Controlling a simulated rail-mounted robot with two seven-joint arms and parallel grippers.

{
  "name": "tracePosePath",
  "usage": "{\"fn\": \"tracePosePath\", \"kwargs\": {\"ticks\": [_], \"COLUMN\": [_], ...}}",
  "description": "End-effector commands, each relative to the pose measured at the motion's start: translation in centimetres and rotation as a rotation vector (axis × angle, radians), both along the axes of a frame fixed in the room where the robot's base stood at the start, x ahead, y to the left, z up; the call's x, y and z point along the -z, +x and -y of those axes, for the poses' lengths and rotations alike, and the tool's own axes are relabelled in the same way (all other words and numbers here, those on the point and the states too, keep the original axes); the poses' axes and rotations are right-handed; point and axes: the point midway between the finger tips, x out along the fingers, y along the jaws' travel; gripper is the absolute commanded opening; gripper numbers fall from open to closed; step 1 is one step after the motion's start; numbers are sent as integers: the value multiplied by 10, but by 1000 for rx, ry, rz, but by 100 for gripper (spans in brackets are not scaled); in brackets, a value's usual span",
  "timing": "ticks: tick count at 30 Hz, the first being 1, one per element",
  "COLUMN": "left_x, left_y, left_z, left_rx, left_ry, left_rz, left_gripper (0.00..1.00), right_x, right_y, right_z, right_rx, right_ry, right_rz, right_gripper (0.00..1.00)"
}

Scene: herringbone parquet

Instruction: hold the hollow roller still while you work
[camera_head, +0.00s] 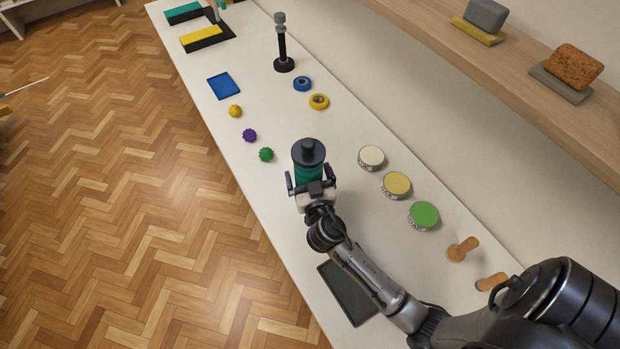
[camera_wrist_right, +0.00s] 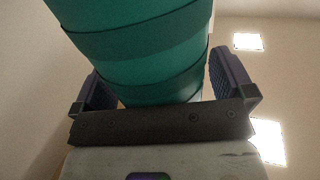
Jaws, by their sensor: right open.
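A teal cylinder with a black cap and knob, apparently the hollow roller (camera_head: 309,173), stands upright on the white counter (camera_head: 340,110). My right gripper (camera_head: 311,182) is at its near side, low on it. In the right wrist view the teal roller (camera_wrist_right: 150,55) with darker bands rises between the two fingers of the right gripper (camera_wrist_right: 165,80). The fingers are spread, with a visible gap on the right; contact on the left cannot be told. The roller's base is hidden. My left gripper is not in view.
Three round lidded tins, the nearest green (camera_head: 424,215), stand right of the roller. Small knobbly balls, one green (camera_head: 266,154), lie to its left. Tape rolls (camera_head: 318,101) and a black post stand (camera_head: 283,50) are behind. A dark tray (camera_head: 347,291) lies near my arm.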

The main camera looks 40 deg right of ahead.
Motion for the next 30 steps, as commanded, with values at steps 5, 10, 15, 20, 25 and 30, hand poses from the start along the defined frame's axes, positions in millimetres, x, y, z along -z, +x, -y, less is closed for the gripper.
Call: {"fn": "tracePosePath", "kwargs": {"ticks": [5,10,15,20,25,30], "left_x": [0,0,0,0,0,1], "left_y": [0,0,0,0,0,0], "left_z": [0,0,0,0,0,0], "left_rx": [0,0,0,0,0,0], "left_ry": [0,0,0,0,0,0], "left_rz": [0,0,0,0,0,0], "left_gripper": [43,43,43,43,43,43], "right_x": [0,0,0,0,0,0], "right_y": [0,0,0,0,0,0], "right_z": [0,0,0,0,0,0], "right_rx": [0,0,0,0,0,0], "right_ry": [0,0,0,0,0,0], "right_rz": [0,0,0,-1,-1,-1], "right_gripper": [100,88,72,57,41,41]}}
